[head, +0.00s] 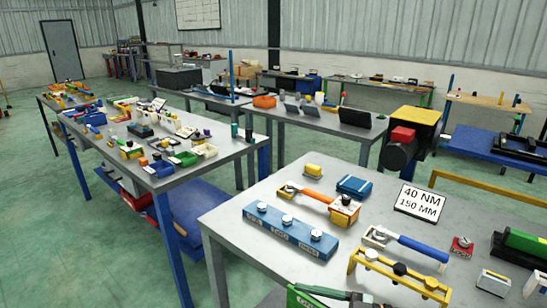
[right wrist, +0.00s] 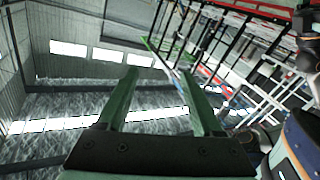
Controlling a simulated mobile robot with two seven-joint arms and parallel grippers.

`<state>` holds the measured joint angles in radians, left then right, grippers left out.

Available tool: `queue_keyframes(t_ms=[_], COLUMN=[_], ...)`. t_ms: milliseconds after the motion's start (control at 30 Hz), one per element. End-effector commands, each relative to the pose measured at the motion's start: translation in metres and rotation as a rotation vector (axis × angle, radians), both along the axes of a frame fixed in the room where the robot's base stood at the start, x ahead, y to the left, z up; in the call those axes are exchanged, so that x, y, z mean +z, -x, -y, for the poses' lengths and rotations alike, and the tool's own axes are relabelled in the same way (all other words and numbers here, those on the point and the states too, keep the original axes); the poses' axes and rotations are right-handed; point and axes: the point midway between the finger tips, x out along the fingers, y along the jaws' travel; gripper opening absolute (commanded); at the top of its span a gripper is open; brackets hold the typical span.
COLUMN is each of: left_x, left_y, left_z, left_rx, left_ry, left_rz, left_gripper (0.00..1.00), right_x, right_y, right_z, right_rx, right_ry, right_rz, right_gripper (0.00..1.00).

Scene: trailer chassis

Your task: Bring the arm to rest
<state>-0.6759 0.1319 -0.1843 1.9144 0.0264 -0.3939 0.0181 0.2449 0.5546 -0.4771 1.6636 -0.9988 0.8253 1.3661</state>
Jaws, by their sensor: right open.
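My right gripper (right wrist: 158,72) shows in the right wrist view. Its two dark green fingers stand apart, with nothing between them. Behind them are the grey wall, bright window strips and tilted frames, so the wrist faces away from the near table's top. I cannot clearly make out either of my arms in the head view. My left gripper is not in view.
The near grey table (head: 225,222) carries a blue block with knobs (head: 290,232), an orange-handled tool (head: 315,197), a blue-handled tool (head: 420,249), a yellow bracket (head: 385,268) and a sign (head: 421,204). A cluttered table (head: 185,178) stands left; green floor lies between.

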Motion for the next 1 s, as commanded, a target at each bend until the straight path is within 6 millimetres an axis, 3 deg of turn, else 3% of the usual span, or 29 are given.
queue_keyframes(t_ms=[67,167,267,333,500,600,700,800,1000], left_x=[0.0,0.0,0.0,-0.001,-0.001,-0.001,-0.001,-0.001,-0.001], left_y=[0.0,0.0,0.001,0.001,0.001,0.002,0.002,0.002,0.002], left_z=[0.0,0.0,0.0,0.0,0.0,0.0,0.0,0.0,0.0], left_rx=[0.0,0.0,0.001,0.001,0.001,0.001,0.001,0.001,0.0], left_ry=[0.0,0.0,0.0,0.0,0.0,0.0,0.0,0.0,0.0], left_rz=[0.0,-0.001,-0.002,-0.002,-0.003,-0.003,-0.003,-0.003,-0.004], left_gripper=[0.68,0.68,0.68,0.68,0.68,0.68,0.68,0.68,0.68], right_x=[-0.004,-0.02,-0.057,-0.092,-0.185,-0.222,-0.244,-0.254,-0.257], right_y=[-0.001,-0.006,-0.003,0.009,0.072,0.113,0.144,0.161,0.166], right_z=[0.001,0.017,0.043,0.062,0.097,0.104,0.105,0.105,0.105], right_rx=[-0.162,-0.402,-0.646,-0.801,-1.049,-1.091,-1.097,-1.092,-1.088], right_ry=[-0.13,-0.211,-0.211,-0.163,0.051,0.166,0.247,0.288,0.303], right_rz=[0.001,-0.033,-0.124,-0.217,-0.507,-0.649,-0.746,-0.796,-0.809], right_gripper=[0.68,0.68,0.68,0.68,0.68,0.68,0.68,0.68,0.68])
